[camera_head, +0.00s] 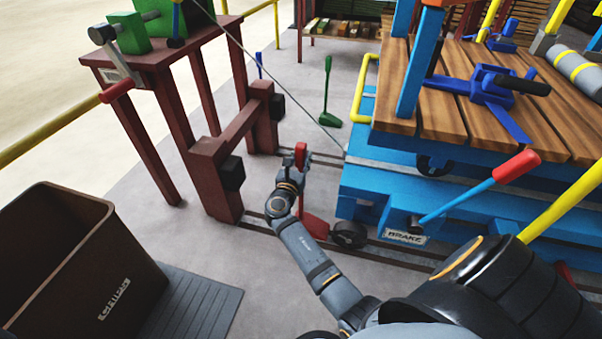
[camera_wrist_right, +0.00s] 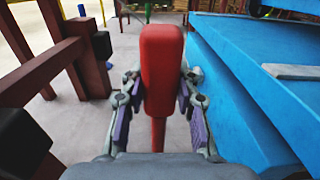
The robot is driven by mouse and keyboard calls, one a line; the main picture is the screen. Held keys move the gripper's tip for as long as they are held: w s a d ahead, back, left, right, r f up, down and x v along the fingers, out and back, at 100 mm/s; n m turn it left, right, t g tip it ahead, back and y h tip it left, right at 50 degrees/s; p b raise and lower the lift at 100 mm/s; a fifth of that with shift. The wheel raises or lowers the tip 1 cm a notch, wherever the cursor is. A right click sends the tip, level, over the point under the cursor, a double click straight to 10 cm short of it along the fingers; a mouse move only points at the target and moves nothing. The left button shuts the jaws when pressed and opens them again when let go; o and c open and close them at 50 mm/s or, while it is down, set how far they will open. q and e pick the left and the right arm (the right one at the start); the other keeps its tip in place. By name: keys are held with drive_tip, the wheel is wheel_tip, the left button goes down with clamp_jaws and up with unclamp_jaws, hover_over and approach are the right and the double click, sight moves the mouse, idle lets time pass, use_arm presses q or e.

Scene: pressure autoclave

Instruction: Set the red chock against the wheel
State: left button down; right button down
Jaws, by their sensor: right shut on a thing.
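My right gripper (camera_head: 297,163) is shut on the upright red handle of the chock; the red grip (camera_wrist_right: 162,70) stands between its fingers in the right wrist view. In the head view, the red chock's body (camera_head: 313,225) shows low beside my forearm, partly hidden by it. The dark wheel (camera_head: 349,234) of the blue cart (camera_head: 370,205) is just right of the chock. The chock looks very close to the wheel; I cannot tell whether they touch or whether the chock rests on the rail. My left gripper is not in view.
A brake lever with a red grip (camera_head: 515,167) sticks out from the cart. A dark red stop frame (camera_head: 208,165) with black buffers stands left of the chock. A brown bin (camera_head: 70,265) is at lower left.

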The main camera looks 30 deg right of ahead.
sight(300, 170)
wheel_tip(300, 170, down, 4)
drive_tip(key=b, duration=0.3)
drive_tip(key=shift+f, duration=0.15)
drive_tip(key=c, duration=1)
unclamp_jaws()
drive_tip(key=shift+f, duration=0.1)
